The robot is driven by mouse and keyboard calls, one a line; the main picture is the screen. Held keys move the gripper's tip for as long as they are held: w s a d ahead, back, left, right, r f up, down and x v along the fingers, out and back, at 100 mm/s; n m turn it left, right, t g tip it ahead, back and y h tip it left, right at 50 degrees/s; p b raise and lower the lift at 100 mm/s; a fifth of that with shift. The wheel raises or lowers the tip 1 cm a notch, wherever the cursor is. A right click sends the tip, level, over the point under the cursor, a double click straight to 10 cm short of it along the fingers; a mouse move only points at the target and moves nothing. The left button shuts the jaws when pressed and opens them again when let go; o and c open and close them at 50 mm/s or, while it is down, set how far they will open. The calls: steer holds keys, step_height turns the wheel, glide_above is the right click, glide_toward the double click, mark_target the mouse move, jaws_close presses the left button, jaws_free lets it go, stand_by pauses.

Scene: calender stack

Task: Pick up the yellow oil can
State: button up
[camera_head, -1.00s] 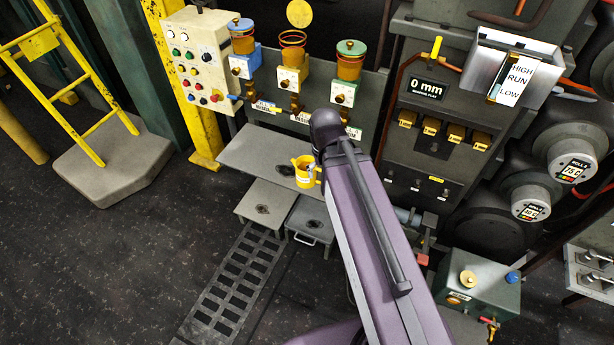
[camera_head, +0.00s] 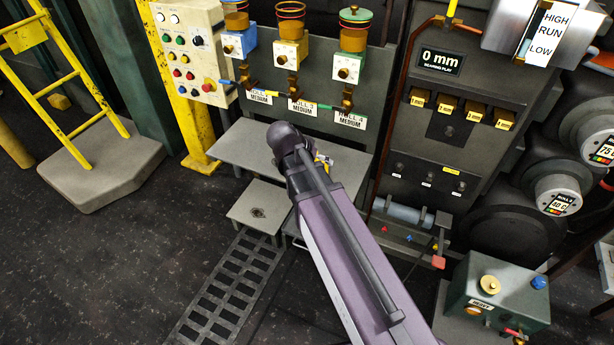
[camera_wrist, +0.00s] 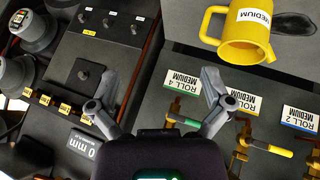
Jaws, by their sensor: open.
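The yellow oil can (camera_wrist: 240,36), with a white MEDIUM label and a handle, lies in the upper right of the wrist view, its top edge near the frame border. In the head view only a sliver of yellow (camera_head: 323,160) shows beside my arm, on the grey shelf (camera_head: 238,148); my arm hides the rest. My gripper (camera_wrist: 160,104) is open and empty in the wrist view, its fingers spread. The can is beyond the right finger, off to the side and not between the fingers. My fingers are hidden in the head view.
Behind the shelf, a panel carries several oilers with taps and labels (camera_head: 302,107). A lower grey plate (camera_head: 258,205) sits in front. A dark control cabinet (camera_head: 440,130) stands to the right, with a green box (camera_head: 490,295) below.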

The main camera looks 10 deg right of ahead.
steer(key=w+a+f+m+t+h+b, duration=0.4)
steer(key=w+f+b, duration=0.4)
steer(key=b, duration=0.7)
steer(key=shift+w+a+f+m+t+h, duration=0.35)
steer(key=shift+a+f+m, duration=0.2)
steer(key=shift+a, duration=0.65)
steer(key=shift+d, duration=0.1)
steer(key=b+x, duration=0.3)
steer(key=x, duration=0.5)
steer(key=shift+f+b, duration=0.2)
steer(key=shift+b, duration=0.1)
steer(key=shift+w+d, duration=0.15)
steer(key=shift+d, duration=0.1)
steer(key=shift+b+x, duration=1.05)
steer(key=shift+x, duration=1.5)
